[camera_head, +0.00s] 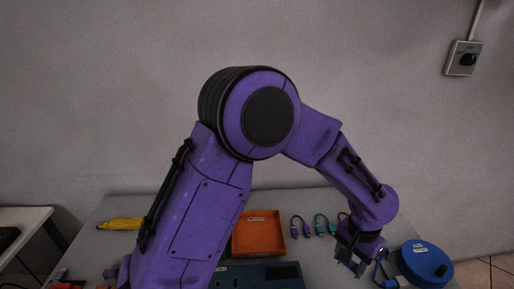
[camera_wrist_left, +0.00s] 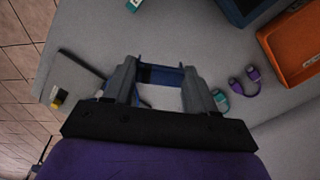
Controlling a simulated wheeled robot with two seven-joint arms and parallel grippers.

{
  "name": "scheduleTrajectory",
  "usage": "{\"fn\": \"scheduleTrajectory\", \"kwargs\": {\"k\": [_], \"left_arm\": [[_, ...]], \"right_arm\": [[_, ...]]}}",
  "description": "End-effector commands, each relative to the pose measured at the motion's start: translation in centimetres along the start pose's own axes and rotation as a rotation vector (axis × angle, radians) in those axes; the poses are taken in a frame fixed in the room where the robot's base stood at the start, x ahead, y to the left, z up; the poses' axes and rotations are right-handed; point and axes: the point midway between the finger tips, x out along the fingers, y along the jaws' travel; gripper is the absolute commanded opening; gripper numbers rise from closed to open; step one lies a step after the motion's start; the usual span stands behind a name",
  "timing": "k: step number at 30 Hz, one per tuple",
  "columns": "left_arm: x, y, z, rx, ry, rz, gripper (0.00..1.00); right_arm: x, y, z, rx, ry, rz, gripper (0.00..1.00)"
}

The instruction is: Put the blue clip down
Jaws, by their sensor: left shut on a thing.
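My left gripper (camera_head: 352,264) is over the right part of the grey table in the head view, below my purple arm. In the left wrist view, the left gripper (camera_wrist_left: 160,84) is shut on the blue clip (camera_wrist_left: 158,75), which spans the space between its two fingers. Part of the clip is hidden by the fingers. I cannot tell from these views whether the clip touches the table. My right gripper is not in view.
An orange tray (camera_head: 258,252) stands mid-table, behind a dark blue box (camera_head: 250,275). Purple (camera_head: 301,225) and teal (camera_head: 321,224) cable ends lie right of the tray. A round blue thing (camera_head: 425,260) stands at right. A yellow thing (camera_head: 120,224) lies at left.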

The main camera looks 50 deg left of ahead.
Motion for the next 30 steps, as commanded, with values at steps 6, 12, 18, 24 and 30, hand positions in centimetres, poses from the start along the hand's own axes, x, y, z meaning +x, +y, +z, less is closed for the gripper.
{"fn": "scheduleTrajectory", "kwargs": {"k": [6, 12, 18, 24, 30], "left_arm": [[-2.2, 5.1, 4.7, 0.225, 0.005, 0.02, 0.24], [-3.4, 9.0, 10.7, 0.494, 0.002, 0.005, 0.24], [-3.4, 9.7, 12.5, 0.574, -0.001, -0.006, 0.24], [-3.2, 9.7, 12.0, 0.571, -0.002, -0.005, 0.24], [-1.4, 9.6, 8.0, 0.569, -0.005, -0.004, 0.24]], "right_arm": [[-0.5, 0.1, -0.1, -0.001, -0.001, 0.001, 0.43], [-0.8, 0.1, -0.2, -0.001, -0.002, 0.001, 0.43], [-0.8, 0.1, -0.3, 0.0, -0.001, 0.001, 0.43], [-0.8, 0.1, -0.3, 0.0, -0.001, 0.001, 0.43], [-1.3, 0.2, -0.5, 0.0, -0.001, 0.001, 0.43]]}}
